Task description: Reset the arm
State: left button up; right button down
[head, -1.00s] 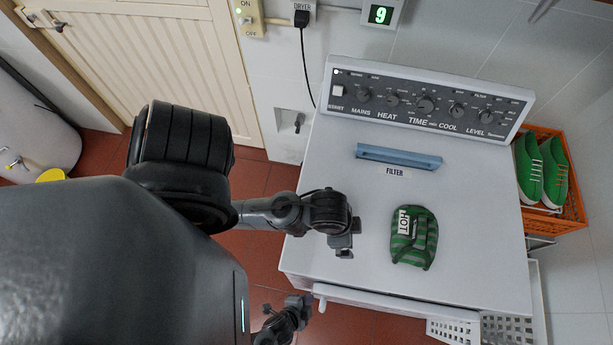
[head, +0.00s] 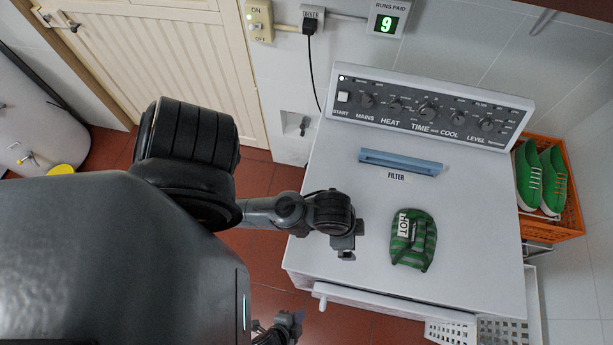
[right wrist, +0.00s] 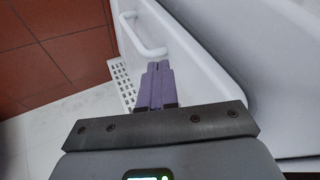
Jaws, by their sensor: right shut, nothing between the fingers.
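My right gripper (head: 298,317) shows at the bottom of the head view, beside the front left corner of the dryer. In the right wrist view its purple fingers (right wrist: 157,85) are together with nothing between them. They point toward the white door handle (right wrist: 151,48), apart from it as far as I can tell. The handle (head: 322,302) also shows in the head view. Another arm of mine comes in from the left. Its dark end (head: 345,248) is above the dryer top, left of a green striped item; no fingertips can be made out there.
The white dryer (head: 340,170) has a knob panel (head: 425,112) and a blue filter handle (head: 400,162). The green striped item (head: 413,242) labelled HOT lies on top. An orange crate (head: 565,215) holding green shoes (head: 540,180) is at right. A white perforated basket (head: 450,331) is below the front.

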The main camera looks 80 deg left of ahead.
jog(key=v, duration=0.4)
jog(key=w+d+r+t+h, duration=0.1)
jog(key=w+d+r, duration=0.85)
jog(key=w, duration=0.25)
jog(key=w+d+r+t+h, duration=0.1)
jog(key=w+d+r+h, duration=0.1)
jog(key=w+d+r, duration=0.8)
jog(key=s+d+r+n+g+h, duration=0.1)
jog(key=s+d+r+n+g, duration=0.3)
jog(key=r, duration=0.4)
notch_tip(320, 180, up, 13)
jog(key=s+p, duration=0.1)
jog(key=p, duration=1.3)
jog(key=shift+d+m, duration=0.25)
jog(key=shift+m, duration=0.15)
